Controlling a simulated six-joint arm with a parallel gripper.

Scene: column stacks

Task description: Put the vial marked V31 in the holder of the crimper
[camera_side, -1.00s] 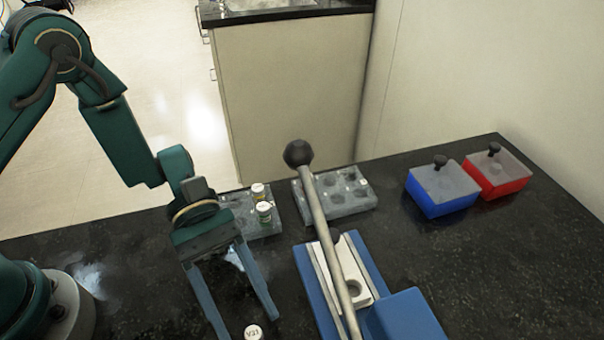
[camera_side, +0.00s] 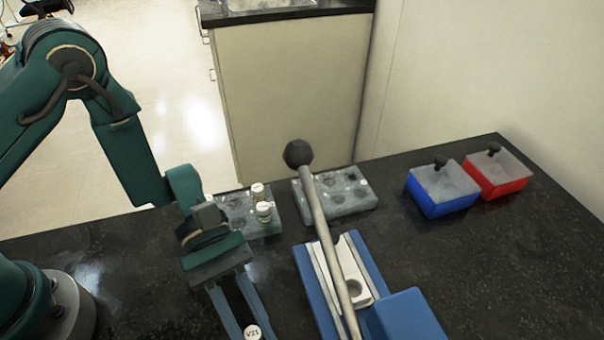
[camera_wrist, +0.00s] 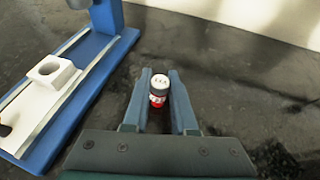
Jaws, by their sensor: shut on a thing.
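The vial marked V31 (camera_side: 253,332) has a white cap and shows at the bottom edge of the side view. In the wrist view the vial (camera_wrist: 158,90) shows a red lower part and stands between the two fingers. My gripper (camera_wrist: 159,88) is shut on it. In the side view the fingers of my gripper (camera_side: 245,325) reach down to the vial; the fingertips are partly cut off by the frame edge. The crimper (camera_side: 400,312) is blue with a long lever. Its white holder (camera_side: 353,287) has a round hole that looks empty, also seen in the wrist view (camera_wrist: 52,70).
A grey rack (camera_side: 235,207) holds two capped vials (camera_side: 264,212). A second grey rack (camera_side: 340,201) stands beside it with open holes. A blue box (camera_side: 440,195) and a red box (camera_side: 500,180) stand at right. The crimper's lever (camera_side: 325,235) rises over the bench.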

